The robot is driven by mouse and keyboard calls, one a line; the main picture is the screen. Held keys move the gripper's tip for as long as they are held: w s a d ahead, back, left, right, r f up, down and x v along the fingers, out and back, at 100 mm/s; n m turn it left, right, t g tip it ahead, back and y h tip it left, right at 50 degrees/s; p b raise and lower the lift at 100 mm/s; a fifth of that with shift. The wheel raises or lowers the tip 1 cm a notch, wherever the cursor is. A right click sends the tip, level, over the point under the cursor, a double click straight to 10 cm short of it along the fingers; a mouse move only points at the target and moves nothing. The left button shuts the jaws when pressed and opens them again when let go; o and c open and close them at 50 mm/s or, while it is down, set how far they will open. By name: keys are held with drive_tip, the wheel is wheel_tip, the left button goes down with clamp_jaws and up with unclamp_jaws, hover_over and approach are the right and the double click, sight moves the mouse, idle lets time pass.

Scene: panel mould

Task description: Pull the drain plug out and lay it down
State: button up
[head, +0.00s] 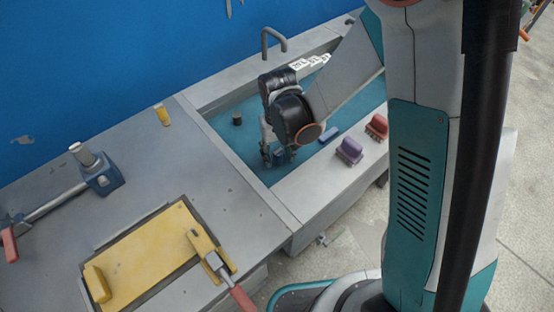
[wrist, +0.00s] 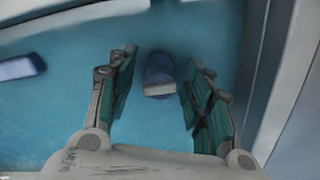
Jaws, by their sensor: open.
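A blue upright piece with a pale grey end, which looks like the drain plug (wrist: 160,75), stands in the blue trough (head: 225,130). In the wrist view it sits between the tips of my gripper (wrist: 162,62), with a gap on both sides. My gripper is open and not closed on it. In the head view my gripper (head: 278,150) reaches down into the trough, and the blue piece (head: 279,156) shows partly between the fingers. Its lower end and any drain hole are hidden.
A dark short cylinder (head: 237,118) and a blue bar (head: 330,134) are in the trough. Purple (head: 349,150) and red (head: 377,127) brushes stand on the front rim. The grey bench (head: 160,150) has bare room left of the trough.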

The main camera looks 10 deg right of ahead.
sight(278, 151)
clamp_jaws()
drive_tip(key=shift+r, duration=0.15)
drive_tip(key=shift+r+p, duration=1.55)
drive_tip(key=shift+r, duration=0.65)
drive_tip(key=shift+r+p, duration=1.25)
drive_tip(key=shift+r, duration=0.75)
